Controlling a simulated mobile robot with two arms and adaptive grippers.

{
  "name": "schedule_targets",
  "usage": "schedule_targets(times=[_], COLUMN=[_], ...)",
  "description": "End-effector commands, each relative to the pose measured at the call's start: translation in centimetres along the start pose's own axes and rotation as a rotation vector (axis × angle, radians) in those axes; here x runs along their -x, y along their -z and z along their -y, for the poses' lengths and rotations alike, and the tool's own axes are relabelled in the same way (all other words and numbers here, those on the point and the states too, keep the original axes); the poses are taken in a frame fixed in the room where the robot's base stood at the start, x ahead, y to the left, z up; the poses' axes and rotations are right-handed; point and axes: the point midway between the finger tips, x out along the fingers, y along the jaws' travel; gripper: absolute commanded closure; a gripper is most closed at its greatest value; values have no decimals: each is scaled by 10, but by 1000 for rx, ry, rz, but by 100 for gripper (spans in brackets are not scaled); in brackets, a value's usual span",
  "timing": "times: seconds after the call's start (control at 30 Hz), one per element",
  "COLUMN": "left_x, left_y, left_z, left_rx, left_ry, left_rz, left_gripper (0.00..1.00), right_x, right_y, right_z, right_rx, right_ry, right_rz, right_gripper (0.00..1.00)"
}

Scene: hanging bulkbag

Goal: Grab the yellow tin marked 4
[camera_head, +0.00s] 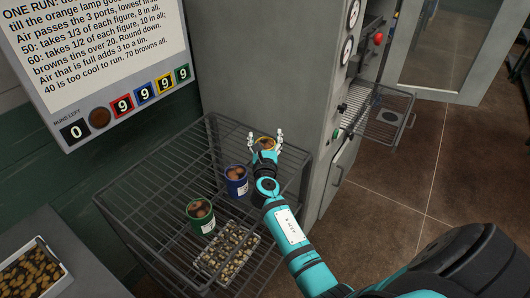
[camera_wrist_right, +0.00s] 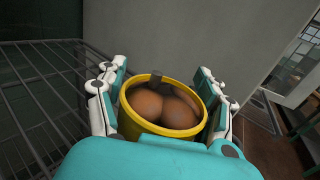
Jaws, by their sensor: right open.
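The yellow tin (camera_wrist_right: 135,122) holds brown round buns and sits between the two fingers of my right gripper (camera_wrist_right: 160,78) in the right wrist view. The fingers are open, one on each side of the tin; I cannot tell whether they touch it. In the head view my right gripper (camera_head: 265,137) reaches over the back right of the wire rack, and only a bit of the yellow tin (camera_head: 264,142) shows between its fingers. The number on the tin is hidden. My left gripper is not in view.
A blue tin (camera_head: 237,189) and a green tin (camera_head: 206,224) with buns stand on the wire rack (camera_head: 150,165), left of my right arm. A tray of small pale pieces (camera_head: 228,254) lies at the front. A grey cabinet (camera_head: 262,60) rises close behind the gripper.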

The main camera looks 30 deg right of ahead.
Motion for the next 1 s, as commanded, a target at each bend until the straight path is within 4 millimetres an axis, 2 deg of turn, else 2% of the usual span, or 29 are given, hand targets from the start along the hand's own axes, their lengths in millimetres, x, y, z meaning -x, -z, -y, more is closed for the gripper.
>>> schedule_targets(times=[0.27, 0.37, 0.77, 0.9, 1.0], left_x=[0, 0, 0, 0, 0], left_y=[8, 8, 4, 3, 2], left_z=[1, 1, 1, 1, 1], left_rx=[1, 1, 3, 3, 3], left_ry=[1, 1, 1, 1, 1], left_rz=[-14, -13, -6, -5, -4], left_gripper=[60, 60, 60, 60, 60], right_x=[-5, -5, -5, -5, -5], right_y=[0, 0, 1, 1, 1], right_z=[0, 0, 0, 0, 0], right_rx=[-1, -1, -1, -1, -2], right_ry=[0, 0, 0, 0, 0], right_rz=[0, -1, -1, -1, -1], right_gripper=[31, 42, 94, 100, 100])
